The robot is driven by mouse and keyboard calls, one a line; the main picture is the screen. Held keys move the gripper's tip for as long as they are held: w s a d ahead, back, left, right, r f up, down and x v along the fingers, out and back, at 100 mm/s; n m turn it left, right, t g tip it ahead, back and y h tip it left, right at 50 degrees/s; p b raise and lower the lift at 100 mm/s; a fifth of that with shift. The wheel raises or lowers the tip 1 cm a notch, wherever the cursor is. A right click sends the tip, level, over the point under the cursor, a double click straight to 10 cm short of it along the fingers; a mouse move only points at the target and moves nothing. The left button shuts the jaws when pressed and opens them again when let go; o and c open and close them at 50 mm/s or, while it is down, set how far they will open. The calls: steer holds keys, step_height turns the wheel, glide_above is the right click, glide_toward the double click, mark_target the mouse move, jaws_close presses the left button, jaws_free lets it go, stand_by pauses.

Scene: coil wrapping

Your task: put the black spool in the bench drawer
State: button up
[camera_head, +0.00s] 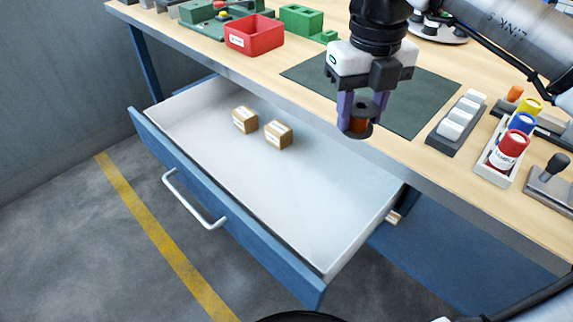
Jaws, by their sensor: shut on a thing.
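The black spool (357,134) with a copper-brown winding hangs upright between the fingers of my gripper (360,112). My gripper is shut on it, and its fingers hide part of the spool. In the picture it shows over the bench's front edge, to the right of the open drawer's back part. The bench drawer (290,205) is pulled out, with a blue front, a white inside and a silver handle. Two small cardboard boxes, one on the left (245,119) and one on the right (279,134), lie in its back half.
The drawer's front and right floor is clear. On the bench stand a red bin (254,35), green blocks (301,19), a dark mat (405,105), a rack of white pieces (457,121) and a tray of coloured spools (503,155). The bench edge runs behind the drawer.

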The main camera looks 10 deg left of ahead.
mark_target(318, 202)
steer(key=w+a+f+n+b, duration=0.1)
steer(key=a+f+n+b, duration=0.1)
steer(key=a+n+b, duration=0.35)
steer(key=shift+n, duration=0.85)
steer(key=f, duration=1.3)
steer(key=d+f, duration=0.1)
steer(key=f, duration=0.5)
steer(key=shift+w+f, duration=0.1)
steer(key=shift+f, duration=0.3)
steer(key=shift+f+b, duration=0.2)
steer(key=shift+b, duration=0.15)
steer(key=o, duration=1)
steer(key=shift+c, duration=0.2)
steer(key=shift+r, duration=0.15)
step_height(318, 202, up, 12)
steer(key=p, duration=0.1)
steer(key=shift+p, duration=0.35)
